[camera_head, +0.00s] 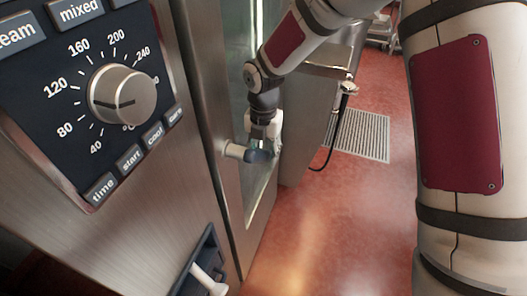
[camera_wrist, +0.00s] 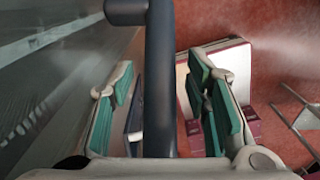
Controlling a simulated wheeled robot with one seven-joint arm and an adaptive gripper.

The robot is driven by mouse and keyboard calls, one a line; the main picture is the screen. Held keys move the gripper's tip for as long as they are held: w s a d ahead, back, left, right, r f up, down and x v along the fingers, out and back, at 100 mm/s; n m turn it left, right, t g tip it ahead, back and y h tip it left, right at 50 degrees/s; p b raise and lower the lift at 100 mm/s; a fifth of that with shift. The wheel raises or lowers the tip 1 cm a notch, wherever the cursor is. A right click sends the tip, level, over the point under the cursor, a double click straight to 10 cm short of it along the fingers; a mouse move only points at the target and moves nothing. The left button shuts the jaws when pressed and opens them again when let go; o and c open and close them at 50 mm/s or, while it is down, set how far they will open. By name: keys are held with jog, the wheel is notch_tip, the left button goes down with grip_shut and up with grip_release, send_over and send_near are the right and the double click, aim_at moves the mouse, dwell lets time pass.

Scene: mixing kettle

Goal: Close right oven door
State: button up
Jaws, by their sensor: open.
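The oven door (camera_head: 229,187) has a steel frame and a tall glass pane, right of the control panel in the head view. How far it stands open, I cannot tell. Its handle (camera_head: 236,151) sticks out from the frame on a pale stub with a dark grip. My gripper (camera_head: 266,150) is at this handle, partly hiding it. In the wrist view, the dark handle bar (camera_wrist: 160,85) runs between the two green-padded fingers of my gripper (camera_wrist: 162,105). The fingers are spread, with visible gaps on both sides of the bar. The door's glass (camera_wrist: 50,85) fills the left side.
The control panel (camera_head: 95,95) with a round knob (camera_head: 122,95) is close at the left. A recess with a white lever (camera_head: 208,281) is below it. A floor grate (camera_head: 358,134) and a hose (camera_head: 333,135) are behind. Red floor (camera_head: 330,225) is free right of the door.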

grip_shut()
jog(key=shift+w+d+r+t+h+b, duration=0.15)
jog(key=shift+w+r+t+h+b, duration=0.35)
jog(key=shift+r+t, duration=0.5)
jog(key=t+b, duration=0.1)
jog(key=w+r+t+b, duration=0.1)
jog(key=shift+w+r+t, duration=0.1)
jog(key=shift+r+t, duration=0.2)
jog(key=r+t+b, duration=0.1)
jog(key=b, duration=0.1)
jog(key=r+t+h+b, duration=0.1)
jog(key=b, duration=0.1)
jog(key=shift+w+d, duration=0.2)
jog(key=shift+r+t+h+b, duration=0.3)
jog(key=shift+r+t+b, duration=0.45)
jog(key=shift+b, duration=0.2)
jog(key=shift+r, duration=0.1)
